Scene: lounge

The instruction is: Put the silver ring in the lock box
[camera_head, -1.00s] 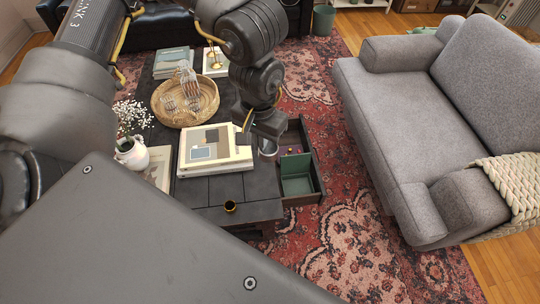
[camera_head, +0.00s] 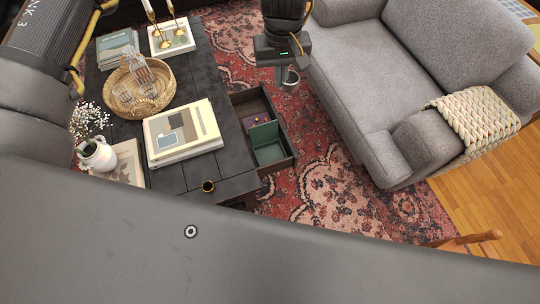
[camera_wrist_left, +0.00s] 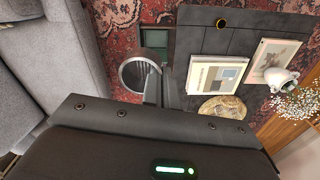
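My left gripper (camera_head: 283,74) hangs over the rug between the coffee table and the sofa. Its fingers are close together on a silver ring (camera_head: 291,80), a short wide band like an open tube. In the left wrist view the ring (camera_wrist_left: 138,73) sits at the fingertips (camera_wrist_left: 158,88), its opening facing the camera. A green open-topped box (camera_head: 267,148), which looks like the lock box, sits in the pulled-out drawer (camera_head: 279,167). The gripper is above and beyond the drawer, apart from it. The box is partly visible in the left wrist view (camera_wrist_left: 154,40). My right gripper is not seen.
The dark coffee table (camera_head: 222,85) carries books (camera_head: 185,134), a wicker basket (camera_head: 133,96), candlesticks, a white vase (camera_head: 97,154) and a small black-and-gold cup (camera_head: 208,186). A small purple object (camera_head: 258,119) lies in the drawer. A grey sofa (camera_head: 365,85) stands right.

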